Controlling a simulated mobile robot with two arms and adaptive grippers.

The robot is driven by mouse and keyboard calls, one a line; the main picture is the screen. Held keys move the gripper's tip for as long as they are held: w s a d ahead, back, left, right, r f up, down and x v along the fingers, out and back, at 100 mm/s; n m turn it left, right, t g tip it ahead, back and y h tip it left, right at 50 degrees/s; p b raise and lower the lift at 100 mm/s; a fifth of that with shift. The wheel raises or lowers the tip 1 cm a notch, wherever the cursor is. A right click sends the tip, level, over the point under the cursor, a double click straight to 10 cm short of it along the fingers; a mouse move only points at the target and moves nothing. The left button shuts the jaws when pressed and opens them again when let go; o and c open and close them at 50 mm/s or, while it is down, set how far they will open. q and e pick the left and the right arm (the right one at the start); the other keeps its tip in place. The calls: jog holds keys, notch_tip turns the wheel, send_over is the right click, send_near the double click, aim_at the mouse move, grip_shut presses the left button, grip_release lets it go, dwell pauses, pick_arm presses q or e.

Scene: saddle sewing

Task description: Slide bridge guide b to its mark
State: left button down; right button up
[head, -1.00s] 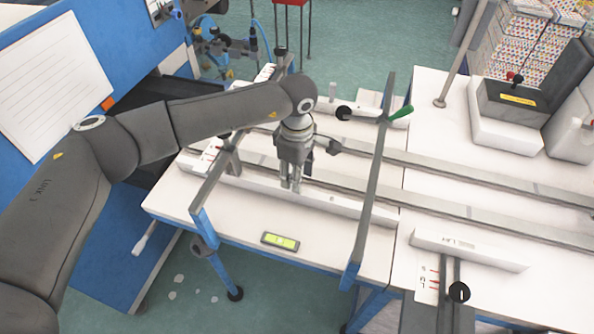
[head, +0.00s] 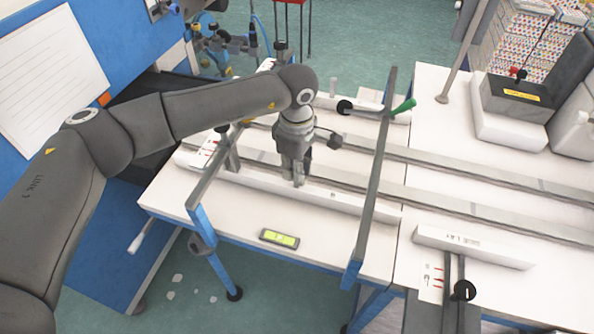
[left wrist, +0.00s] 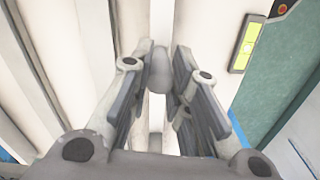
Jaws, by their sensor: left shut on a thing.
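The long white bar (head: 365,206), which appears to be bridge guide b, lies across the near side of the table with a small dark label on its front. My left gripper (head: 298,182) points down at the middle of this bar. In the left wrist view, the left gripper (left wrist: 160,85) is shut on a rounded grey knob (left wrist: 159,70) between its fingertips. The knob's base is hard to make out. A scale with red marks (head: 208,150) is at the bar's left end. My right gripper is in neither view.
Grey metal rails (head: 440,200) run along the table behind the bar. Raised side arms (head: 372,180) stand left and right of my gripper. A green-lit level (head: 280,238) lies in front. A labelled white block (head: 475,246) sits at lower right.

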pick_arm(q)
jog(key=shift+s, duration=0.1)
jog(key=c, duration=1.3)
grip_release()
notch_tip(320, 180, up, 12)
jog(key=shift+f, duration=0.1)
